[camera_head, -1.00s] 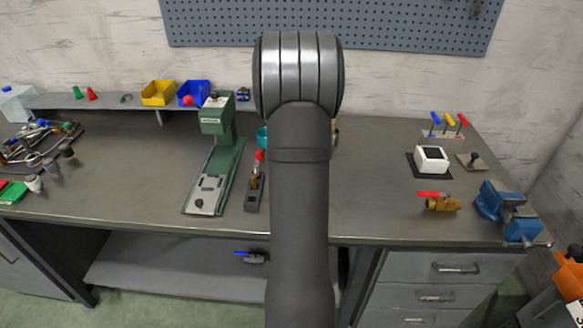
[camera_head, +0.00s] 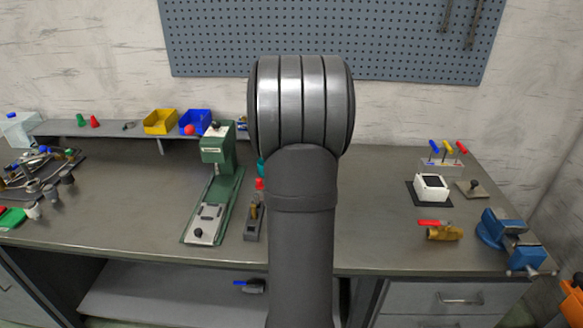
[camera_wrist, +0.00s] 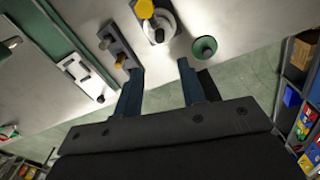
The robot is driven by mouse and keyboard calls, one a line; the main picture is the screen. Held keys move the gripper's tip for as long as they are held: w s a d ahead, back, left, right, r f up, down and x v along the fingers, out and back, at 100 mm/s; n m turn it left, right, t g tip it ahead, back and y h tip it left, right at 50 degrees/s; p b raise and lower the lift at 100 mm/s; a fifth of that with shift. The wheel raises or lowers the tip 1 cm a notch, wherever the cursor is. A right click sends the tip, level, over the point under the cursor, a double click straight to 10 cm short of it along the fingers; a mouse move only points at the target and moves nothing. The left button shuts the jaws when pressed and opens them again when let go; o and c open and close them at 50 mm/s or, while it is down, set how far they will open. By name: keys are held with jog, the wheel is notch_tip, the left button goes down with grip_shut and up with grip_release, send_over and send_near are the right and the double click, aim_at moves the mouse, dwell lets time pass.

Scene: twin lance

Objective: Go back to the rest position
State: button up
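My gripper (camera_wrist: 160,85) shows in the wrist view with its two dark blue fingers spread apart and nothing between them. It is above the front edge of the bench (camera_head: 370,245), with floor visible below. In the head view my arm stands in the middle and hides the gripper and part of the bench behind it. In the wrist view a grey fixture with a brass part (camera_wrist: 122,60) lies beyond the left finger. A round dark green thing (camera_wrist: 204,48) stands beyond the right finger.
A green press (camera_head: 215,190) stands left of my arm. A white box (camera_head: 431,186), a brass valve with red handle (camera_head: 440,230) and a blue vise (camera_head: 510,238) are at the right. Yellow (camera_head: 160,121) and blue (camera_head: 195,121) bins sit on the back shelf. Bench between arm and valve is clear.

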notch_tip(320, 180, down, 12)
jog(key=shift+f, duration=0.1)
jog(key=shift+r, duration=1.7)
